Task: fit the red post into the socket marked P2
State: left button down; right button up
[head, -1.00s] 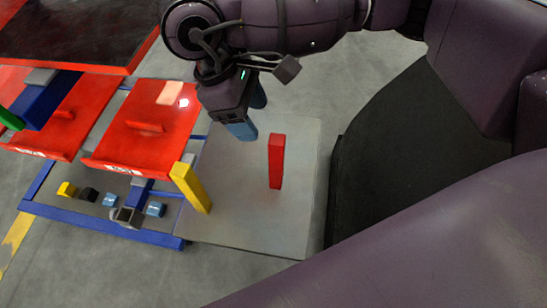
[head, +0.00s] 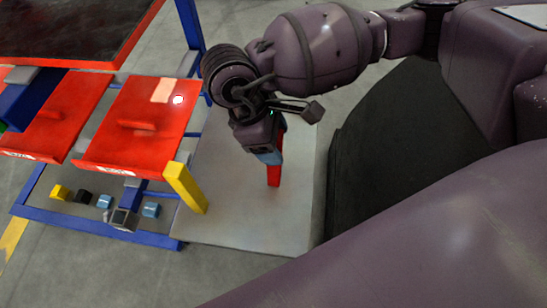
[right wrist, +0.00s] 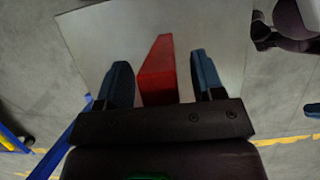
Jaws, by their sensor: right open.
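The red post (head: 273,177) stands upright on a pale grey board (head: 235,225). My right gripper (head: 272,157) is over it, and its blue fingers hide part of the post's upper half in the head view. In the right wrist view, the red post (right wrist: 160,72) rises between the two open blue fingers (right wrist: 162,82). A gap shows on each side, narrower on the left. I cannot make out a socket marked P2 in either view. My left gripper is not in view.
A yellow post (head: 186,188) stands at the board's left edge, close to a red tray (head: 110,145). A blue frame (head: 90,228) runs below, with several small coloured blocks (head: 104,201) inside it. The board's front part is clear.

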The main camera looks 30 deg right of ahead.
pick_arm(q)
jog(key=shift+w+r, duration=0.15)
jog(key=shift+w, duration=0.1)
pick_arm(e)
jog(key=shift+d+f, duration=0.1)
jog(key=shift+f, duration=0.05)
jog(key=shift+c, duration=0.5)
grip_shut()
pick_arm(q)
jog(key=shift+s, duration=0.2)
